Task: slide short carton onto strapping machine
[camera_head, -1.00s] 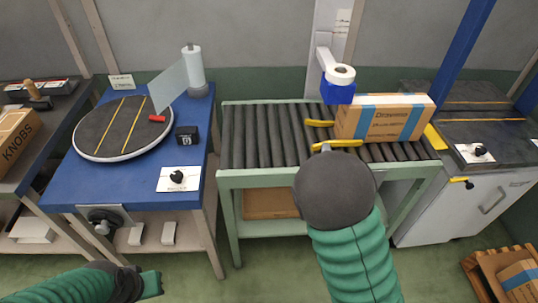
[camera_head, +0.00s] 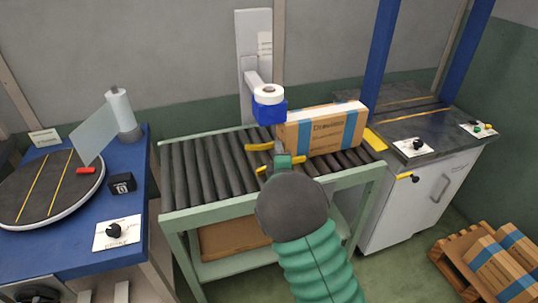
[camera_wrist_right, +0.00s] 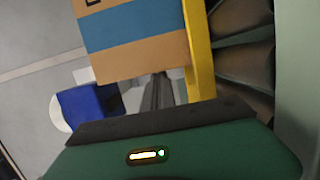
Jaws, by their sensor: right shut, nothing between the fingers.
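The short carton (camera_head: 322,130), brown with blue bands, lies on the rollers near the right end of the roller conveyor (camera_head: 196,170). It also shows in the right wrist view (camera_wrist_right: 135,45). My right gripper (camera_head: 283,160) is shut and empty near the carton's left end. A yellow guide bar (camera_wrist_right: 198,50) runs along the carton's side. The strapping machine (camera_head: 390,128), with a dark top and white cabinet, stands beyond the conveyor's right end. My left gripper is out of view.
A yellow plate (camera_head: 375,139) lies between the carton and the machine. A blue label printer (camera_head: 269,108) with a white roll hangs behind the carton. A blue table (camera_head: 60,250) with a turntable stands left. A pallet (camera_head: 458,250) with boxes is at lower right.

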